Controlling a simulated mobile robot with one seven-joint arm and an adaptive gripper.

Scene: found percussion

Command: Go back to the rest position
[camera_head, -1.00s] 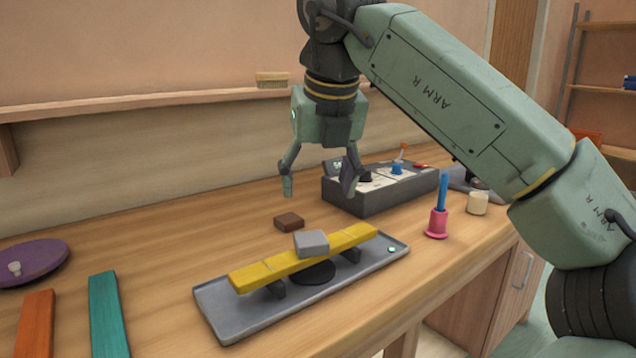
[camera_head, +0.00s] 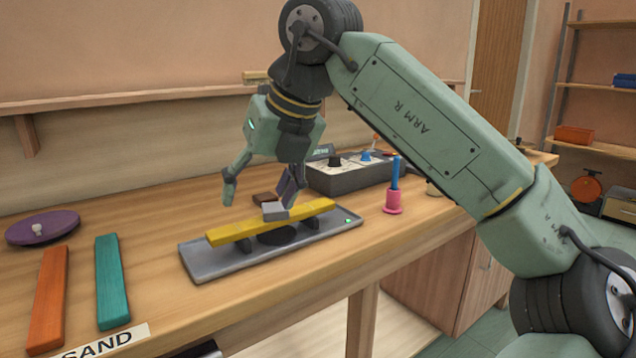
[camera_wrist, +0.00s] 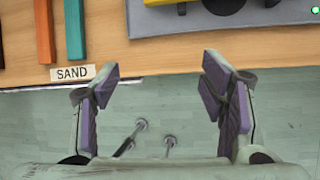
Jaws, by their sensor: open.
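My gripper (camera_head: 260,192) is open and empty, with its fingers spread. Part of the grey tray (camera_wrist: 160,22) shows at the top of that view.
An orange bar (camera_head: 48,295), a teal bar (camera_head: 112,280) and a purple disc (camera_head: 42,229) lie at the left, by a SAND label (camera_head: 104,341). Open floor lies in front.

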